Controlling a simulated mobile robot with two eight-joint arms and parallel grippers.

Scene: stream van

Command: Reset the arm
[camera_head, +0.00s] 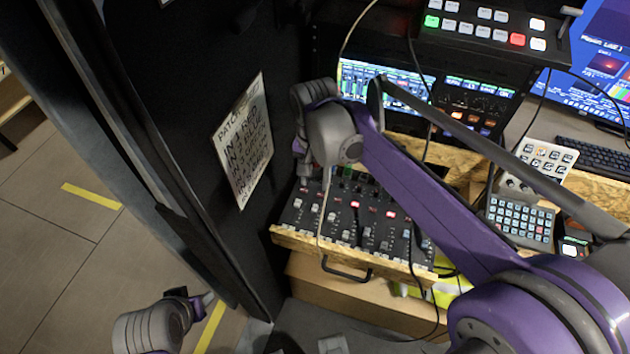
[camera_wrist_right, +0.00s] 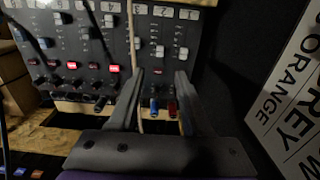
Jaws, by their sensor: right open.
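My right arm reaches in from the right in the head view, over the mixing console (camera_head: 345,215). My right gripper (camera_head: 304,172) points down at the console's far left end, close to the black door panel. In the right wrist view the gripper (camera_wrist_right: 161,78) has its two fingers apart. A pale cable (camera_wrist_right: 134,40) runs down past the left finger, and a blue plug (camera_wrist_right: 154,104) and a red plug (camera_wrist_right: 172,107) show between the fingers. I cannot tell whether the fingers touch the cable. My left gripper (camera_head: 205,299) is low at the left, above the floor; its fingers are too small to judge.
A patch list sign (camera_head: 243,143) hangs on the black panel beside the right gripper. A switcher (camera_head: 490,25), rack screens, a keyboard (camera_head: 597,155) and a keypad (camera_head: 520,222) crowd the right. Loose cables cross the console. The tiled floor (camera_head: 60,250) at left is clear.

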